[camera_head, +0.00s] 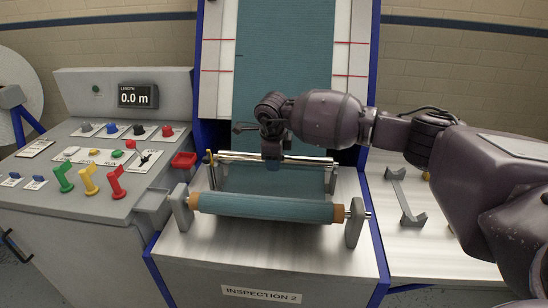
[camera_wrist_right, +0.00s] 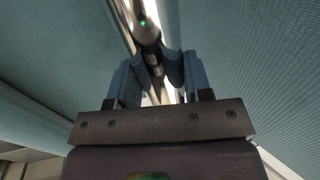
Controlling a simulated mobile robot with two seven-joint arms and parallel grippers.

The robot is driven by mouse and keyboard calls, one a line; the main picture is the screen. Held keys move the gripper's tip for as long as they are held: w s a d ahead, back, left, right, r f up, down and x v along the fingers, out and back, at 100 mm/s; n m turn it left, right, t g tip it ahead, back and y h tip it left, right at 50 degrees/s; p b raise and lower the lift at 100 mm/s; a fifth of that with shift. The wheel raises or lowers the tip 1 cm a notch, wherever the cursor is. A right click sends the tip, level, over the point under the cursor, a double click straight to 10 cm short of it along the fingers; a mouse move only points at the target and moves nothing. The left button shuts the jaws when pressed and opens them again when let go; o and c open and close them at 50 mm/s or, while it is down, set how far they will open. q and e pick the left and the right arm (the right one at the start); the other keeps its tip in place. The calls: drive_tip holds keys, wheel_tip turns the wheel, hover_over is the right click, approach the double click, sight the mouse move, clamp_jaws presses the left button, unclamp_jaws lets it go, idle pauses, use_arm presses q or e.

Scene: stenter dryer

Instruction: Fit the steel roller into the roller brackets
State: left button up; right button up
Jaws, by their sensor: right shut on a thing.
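The shiny steel roller (camera_head: 305,159) lies level across the back of the inspection table. Its right end is over a grey roller bracket (camera_head: 331,179), and its left end is near the left bracket (camera_head: 213,176). I cannot tell whether the ends sit in the brackets. My right gripper (camera_head: 272,157) comes down from above and is shut on the roller left of its middle. In the right wrist view, the roller (camera_wrist_right: 148,35) runs between the blue fingers of the gripper (camera_wrist_right: 155,78). My left gripper is out of view.
A teal fabric roll (camera_head: 265,207) lies in front on two larger grey supports (camera_head: 355,222). Teal cloth (camera_head: 285,60) hangs behind the roller. A side table (camera_head: 430,240) with a grey handle-like part (camera_head: 404,200) is right.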

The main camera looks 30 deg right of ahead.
drive_tip(key=shift+f, duration=0.55)
drive_tip(key=shift+f+b, duration=0.35)
drive_tip(key=shift+f, duration=0.45)
drive_tip(key=o, duration=1.1)
drive_tip(key=shift+c, duration=0.2)
drive_tip(key=shift+o, duration=0.9)
drive_tip(key=shift+f, duration=0.1)
